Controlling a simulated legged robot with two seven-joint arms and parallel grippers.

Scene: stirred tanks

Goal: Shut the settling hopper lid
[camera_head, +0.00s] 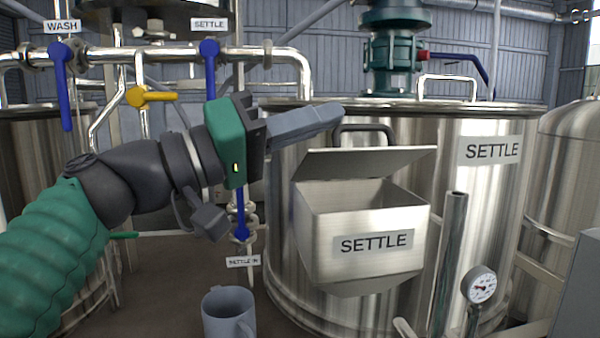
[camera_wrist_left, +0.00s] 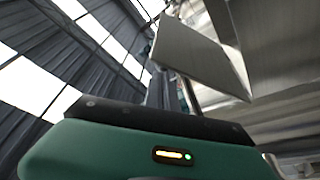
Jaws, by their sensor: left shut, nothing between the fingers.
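The settling hopper (camera_head: 372,262) is a steel box labelled SETTLE on the front of the big steel tank. Its lid (camera_head: 365,162) stands open, tilted up, with a dark handle (camera_head: 364,130) showing above its top edge. In the left wrist view a grey panel that looks like the lid (camera_wrist_left: 200,55) shows ahead of the gripper. My left gripper (camera_head: 335,112) is shut and empty, its fingers pointing right, above the hopper's left side and near the lid's upper edge and handle. I cannot tell whether it touches the lid. My right gripper is not in view.
The SETTLE tank (camera_head: 480,190) fills the middle right. A pipe (camera_head: 450,260) and a gauge (camera_head: 481,285) stand right of the hopper. A grey mug (camera_head: 228,314) is below. Blue-handled valves (camera_head: 209,65) and a yellow one (camera_head: 150,97) are behind my left arm.

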